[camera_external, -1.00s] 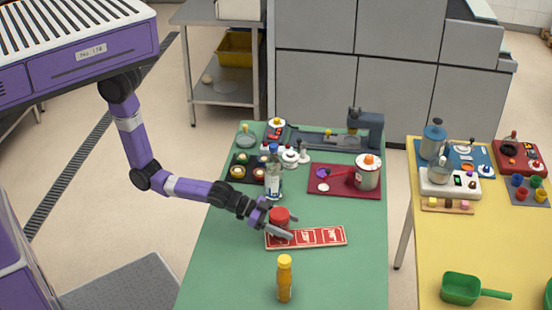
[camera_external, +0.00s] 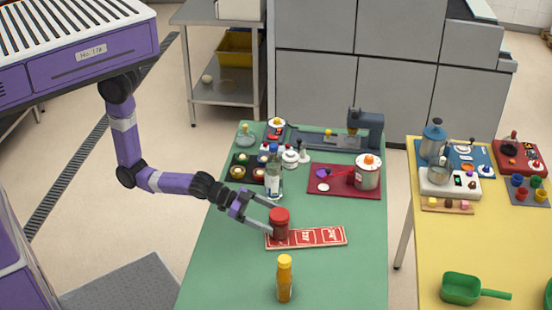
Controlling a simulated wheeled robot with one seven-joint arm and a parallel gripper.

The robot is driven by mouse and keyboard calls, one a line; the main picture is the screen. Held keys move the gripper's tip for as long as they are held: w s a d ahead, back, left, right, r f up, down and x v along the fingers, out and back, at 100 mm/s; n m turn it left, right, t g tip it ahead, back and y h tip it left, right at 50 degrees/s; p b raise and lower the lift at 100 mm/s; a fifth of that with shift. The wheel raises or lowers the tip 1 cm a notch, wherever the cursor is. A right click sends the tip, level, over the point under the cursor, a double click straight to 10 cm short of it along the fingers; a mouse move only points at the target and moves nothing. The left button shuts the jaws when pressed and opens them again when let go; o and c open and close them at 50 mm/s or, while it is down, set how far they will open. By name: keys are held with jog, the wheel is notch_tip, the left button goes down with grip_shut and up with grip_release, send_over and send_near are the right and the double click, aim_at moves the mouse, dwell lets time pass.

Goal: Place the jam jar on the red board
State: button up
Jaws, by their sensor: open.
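The jam jar (camera_external: 279,224), dark red with a red lid, stands upright on the left end of a red board with white markings (camera_external: 325,237). The board lies flat on the green table. My gripper (camera_external: 268,216) is open, just left of the jar, with its fingers pointing right toward it. The fingertips are close to the jar; I cannot tell whether they touch it.
A clear bottle (camera_external: 273,176) stands behind the jar. An orange bottle (camera_external: 284,279) stands at the front. A dark red mat (camera_external: 330,192) holds a pot (camera_external: 367,172) at the back right. The green table (camera_external: 225,260) is clear at front left.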

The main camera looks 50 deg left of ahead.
jog(key=a, duration=0.4)
jog(key=a+f+n+t, duration=0.1)
jog(key=a, duration=0.4)
jog(key=a+n+y, duration=0.1)
jog(key=a, duration=0.4)
jog(key=shift+s+a+f, duration=0.2)
jog(key=shift+a+f, duration=0.05)
jog(key=a+n+t+y, duration=0.1)
jog(key=a, duration=0.3)
jog(key=a+n+y, duration=0.1)
jog(key=a, duration=0.4)
jog(key=a+n+t+y, duration=0.1)
jog(key=a, duration=0.4)
jog(key=shift+s+f+t, duration=0.3)
jog(key=shift+s, duration=0.05)
jog(key=s+a+r+n+t+y, duration=0.1)
jog(key=s+a+r+n+y, duration=0.1)
jog(key=a, duration=0.7)
jog(key=s+a+r+n+t+y, duration=0.1)
jog(key=s+a+r+n+y, duration=0.2)
jog(key=s+a, duration=0.4)
jog(key=shift+s+a+r+y, duration=0.3)
jog(key=shift+a+r+y, duration=0.65)
jog(key=shift+a, duration=0.3)
